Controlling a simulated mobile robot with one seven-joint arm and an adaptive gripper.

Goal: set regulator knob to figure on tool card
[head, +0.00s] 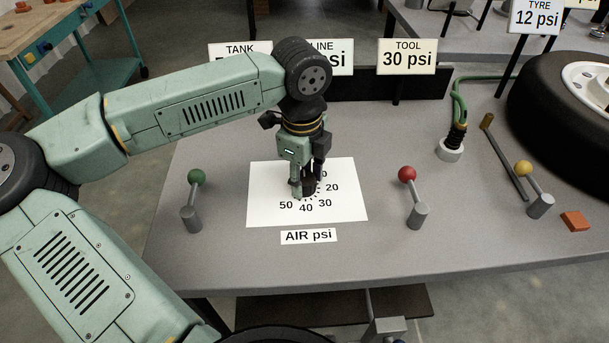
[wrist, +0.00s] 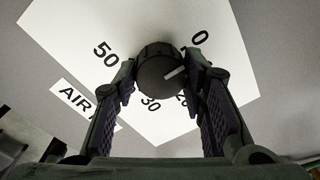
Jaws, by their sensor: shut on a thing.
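The regulator knob (wrist: 158,68) is black and round, with a white mark on its top. It stands on a white dial sheet (head: 262,190) labelled "AIR psi" (head: 308,236). My gripper (head: 308,186) points down, with its two fingers closed on opposite sides of the knob. In the wrist view the mark points right, between the 20 and the 0 higher up, toward my right finger, which hides that part of the scale. The mark is clear of the 30. The tool card (head: 407,57) reads 30 psi.
The tank card (head: 240,50) and line card (head: 342,57) are partly hidden by my arm. Levers with green (head: 197,177), red (head: 407,174) and yellow (head: 523,168) balls stand on the grey bench. A hose fitting (head: 452,147), tyre (head: 560,110) and orange block (head: 575,221) are at right.

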